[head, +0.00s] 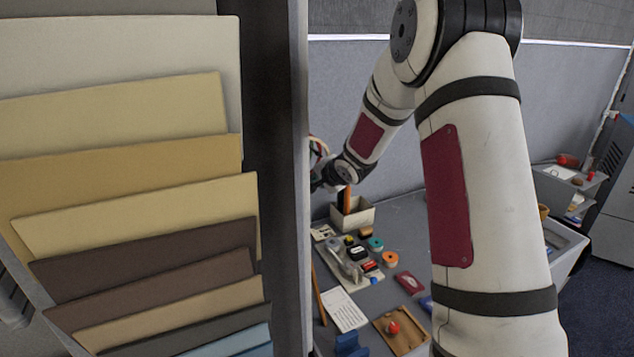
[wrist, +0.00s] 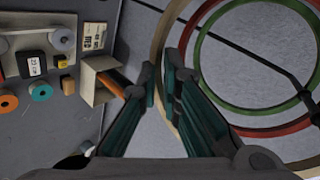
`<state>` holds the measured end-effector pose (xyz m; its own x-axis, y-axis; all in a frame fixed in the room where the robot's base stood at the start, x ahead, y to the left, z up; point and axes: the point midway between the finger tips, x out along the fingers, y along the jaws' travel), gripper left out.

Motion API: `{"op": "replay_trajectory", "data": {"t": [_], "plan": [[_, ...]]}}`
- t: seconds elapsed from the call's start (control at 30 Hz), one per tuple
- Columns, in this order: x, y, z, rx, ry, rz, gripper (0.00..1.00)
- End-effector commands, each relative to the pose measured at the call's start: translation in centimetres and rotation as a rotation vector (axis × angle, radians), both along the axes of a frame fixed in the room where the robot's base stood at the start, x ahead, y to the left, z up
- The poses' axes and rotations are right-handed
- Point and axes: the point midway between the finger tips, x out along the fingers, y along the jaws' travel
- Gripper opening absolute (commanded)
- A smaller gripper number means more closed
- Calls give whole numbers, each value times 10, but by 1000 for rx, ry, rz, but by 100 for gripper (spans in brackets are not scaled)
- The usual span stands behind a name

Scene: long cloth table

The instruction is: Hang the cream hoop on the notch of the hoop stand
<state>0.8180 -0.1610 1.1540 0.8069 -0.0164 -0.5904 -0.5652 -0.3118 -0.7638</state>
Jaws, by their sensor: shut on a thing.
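In the wrist view my gripper (wrist: 163,82) is shut on the cream hoop (wrist: 158,40), whose rim passes between the teal fingers. Part of the hoop is hidden by the fingers and cut off by the frame. A red hoop (wrist: 188,50) and a green hoop (wrist: 199,60) show to the right, beside the cream one. A thin dark rod (wrist: 250,51), perhaps part of the hoop stand, crosses behind the hoops. I cannot make out its notch. In the head view my gripper is mostly hidden at the edge of a dark panel.
A cream box (head: 352,215) with an orange-and-black thing upright in it stands on the grey table. Tape rolls, a white card (head: 344,311) and a wooden tray (head: 402,332) lie nearer. A rack of coloured boards (head: 130,180) blocks the left of the head view.

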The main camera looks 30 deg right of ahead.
Motion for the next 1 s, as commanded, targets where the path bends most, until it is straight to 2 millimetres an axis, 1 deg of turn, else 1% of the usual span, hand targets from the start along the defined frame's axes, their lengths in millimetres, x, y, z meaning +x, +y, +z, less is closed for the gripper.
{"op": "replay_trajectory", "data": {"t": [0.27, 0.3, 0.4, 0.77, 0.87, 1.0], "plan": [[0, 0, 0, 0, 0, 0, 0], [0, 0, 0, 0, 0, 0, 11], [0, 0, 0, 0, 0, 0, 30], [-2, 0, 2, 1, -1, 0, 30], [-10, 0, 8, 2, -1, -1, 30], [-29, -1, 23, 0, -2, -4, 30]]}}
